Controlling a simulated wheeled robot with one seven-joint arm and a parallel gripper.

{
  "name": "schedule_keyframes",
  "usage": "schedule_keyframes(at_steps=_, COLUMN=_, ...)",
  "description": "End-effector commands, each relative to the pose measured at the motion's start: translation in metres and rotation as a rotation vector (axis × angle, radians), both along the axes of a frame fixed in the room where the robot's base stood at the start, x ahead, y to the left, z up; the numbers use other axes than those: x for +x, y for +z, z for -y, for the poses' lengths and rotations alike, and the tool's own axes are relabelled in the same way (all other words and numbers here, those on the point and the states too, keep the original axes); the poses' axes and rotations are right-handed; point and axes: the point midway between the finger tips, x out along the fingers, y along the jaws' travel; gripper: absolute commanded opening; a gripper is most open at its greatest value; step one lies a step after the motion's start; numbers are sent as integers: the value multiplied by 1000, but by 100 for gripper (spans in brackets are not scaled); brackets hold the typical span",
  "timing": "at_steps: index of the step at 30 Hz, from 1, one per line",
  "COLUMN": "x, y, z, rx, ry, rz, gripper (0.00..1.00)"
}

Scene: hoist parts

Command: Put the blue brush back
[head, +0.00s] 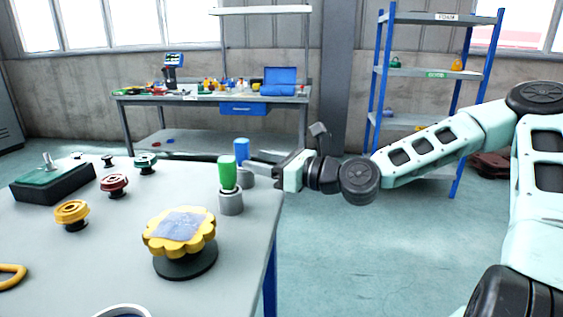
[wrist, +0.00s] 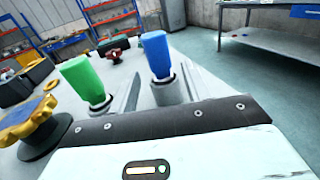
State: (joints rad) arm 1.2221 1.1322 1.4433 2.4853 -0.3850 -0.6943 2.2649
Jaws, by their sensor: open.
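The blue brush (head: 242,149) stands upright in a grey cup (head: 249,182) near the right edge of the grey table. Its blue handle (wrist: 156,53) shows upright in the wrist view, with the cup below it. My gripper (head: 256,168) is open, low over the table edge, with its fingers reaching left toward the blue brush. In the wrist view the brush stands between the two fingers; I cannot tell whether either touches it. The brush's lower end is hidden in the cup.
A green brush (head: 227,173) stands in another grey cup (head: 231,203) close beside the blue one. A yellow scalloped knob (head: 158,246) with a cloth (head: 180,226) on it stands nearer. Several coloured knobs lie left. A back bench (head: 215,98) and blue shelf (head: 437,72) stand beyond.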

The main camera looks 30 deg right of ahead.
Motion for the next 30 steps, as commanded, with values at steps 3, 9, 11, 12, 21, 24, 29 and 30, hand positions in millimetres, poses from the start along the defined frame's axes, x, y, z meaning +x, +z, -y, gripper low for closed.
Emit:
schedule_keyframes(at_steps=3, x=-21, y=2, z=17, rx=4, ry=-4, rz=-3, gripper=48)
schedule_keyframes(at_steps=9, x=-25, y=-7, z=25, rx=-1, ry=-7, rz=8, gripper=48)
schedule_keyframes(at_steps=11, x=-25, y=-6, z=28, rx=1, ry=-10, rz=8, gripper=48)
schedule_keyframes(at_steps=12, x=-26, y=-6, z=28, rx=1, ry=-9, rz=9, gripper=48)
schedule_keyframes(at_steps=21, x=-34, y=-5, z=33, rx=0, ry=-9, rz=9, gripper=48)
schedule_keyframes(at_steps=24, x=-37, y=-4, z=33, rx=0, ry=-6, rz=6, gripper=48)
schedule_keyframes(at_steps=29, x=-42, y=-3, z=32, rx=-2, ry=-2, rz=3, gripper=48)
schedule_keyframes(at_steps=30, x=-42, y=-3, z=32, rx=-2, ry=-1, rz=3, gripper=48)
